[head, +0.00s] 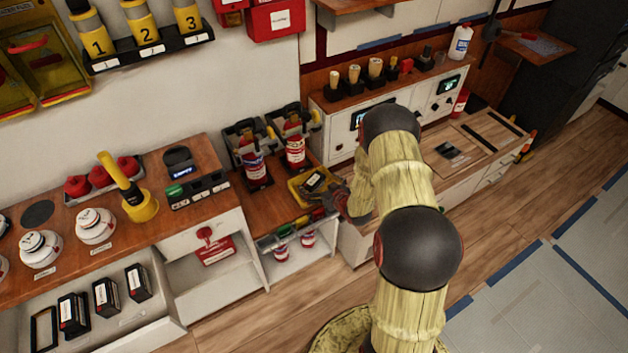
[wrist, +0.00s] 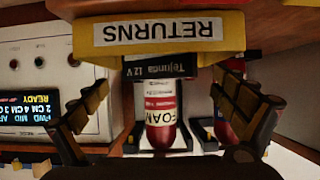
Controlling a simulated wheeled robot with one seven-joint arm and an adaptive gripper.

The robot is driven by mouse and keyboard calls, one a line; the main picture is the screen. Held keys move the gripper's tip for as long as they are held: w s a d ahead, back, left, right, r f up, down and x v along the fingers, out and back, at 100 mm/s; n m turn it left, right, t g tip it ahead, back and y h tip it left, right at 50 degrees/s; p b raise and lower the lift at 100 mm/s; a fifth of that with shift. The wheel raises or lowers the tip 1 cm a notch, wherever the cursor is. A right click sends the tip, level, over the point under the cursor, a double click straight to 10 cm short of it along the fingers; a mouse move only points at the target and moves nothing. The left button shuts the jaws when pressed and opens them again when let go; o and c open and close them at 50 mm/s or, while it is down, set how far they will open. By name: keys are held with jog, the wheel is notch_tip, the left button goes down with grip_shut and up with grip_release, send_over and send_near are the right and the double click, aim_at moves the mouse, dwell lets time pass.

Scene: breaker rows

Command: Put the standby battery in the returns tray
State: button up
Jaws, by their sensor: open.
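The yellow returns tray (head: 298,197) stands on the wooden counter at the centre of the head view. In the wrist view, which looks upside down, its wall (wrist: 232,38) bears a RETURNS label. A black battery (head: 315,181) with a pale label lies in the tray. In the wrist view the battery (wrist: 150,70), marked "Tejunda 12 V", shows just past the tray's rim. My gripper (wrist: 160,92) is open, its fingers apart on either side of the battery's visible end, with no contact seen. In the head view my gripper (head: 341,200) is at the tray's right side, partly hidden by my arm.
Two red foam extinguishers (head: 295,152) stand in holders behind the tray. An open drawer (head: 112,325) at lower left holds several black batteries (head: 138,283) and an empty frame (head: 44,330). A white panel cabinet (head: 340,130) stands right of the extinguishers. The right-hand floor is clear.

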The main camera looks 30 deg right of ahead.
jog(key=p+v, duration=0.2)
jog(key=v, duration=0.7)
jog(key=a+r+g+h, duration=0.3)
jog(key=r, duration=2.2)
jog(key=s+a+r+g, duration=0.2)
jog(key=s+a+r, duration=0.5)
jog(key=s+r, duration=0.25)
jog(key=s+a+r+g+y, duration=0.1)
jog(key=s+a, duration=0.3)
jog(key=s, duration=0.5)
jog(key=s+a+r+g+y, duration=0.1)
jog(key=s+a+r, duration=0.3)
jog(key=s, duration=0.5)
jog(key=shift+a+r+y, duration=0.25)
jog(key=shift+a+y, duration=0.05)
jog(key=shift+a, duration=0.4)
jog(key=shift+s, duration=0.1)
